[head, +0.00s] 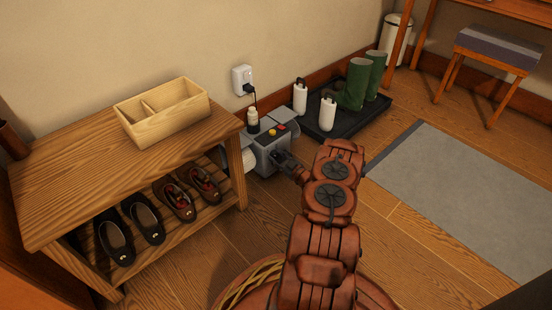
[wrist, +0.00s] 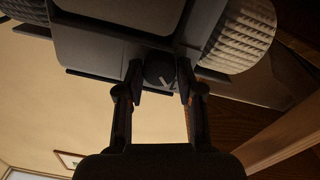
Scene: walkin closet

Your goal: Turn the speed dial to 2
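The speed dial (wrist: 161,71) is a small dark round knob with a white mark, on the underside-looking grey face of a machine in the wrist view. My gripper (wrist: 161,84) has one fingertip on each side of the dial, closed in to about its width and seemingly touching it. In the head view the grey machine (head: 269,146) stands on the floor beside the shoe bench, and my gripper (head: 281,157) is at its front. The dial is hidden there by my gripper. I cannot read any speed number.
The machine has a pale ribbed roller (wrist: 241,35) near the right finger. The wooden shoe bench (head: 60,190) is close on the left. A black boot tray (head: 325,133) lies behind. Floor is open right of my arm, up to a grey rug (head: 465,190).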

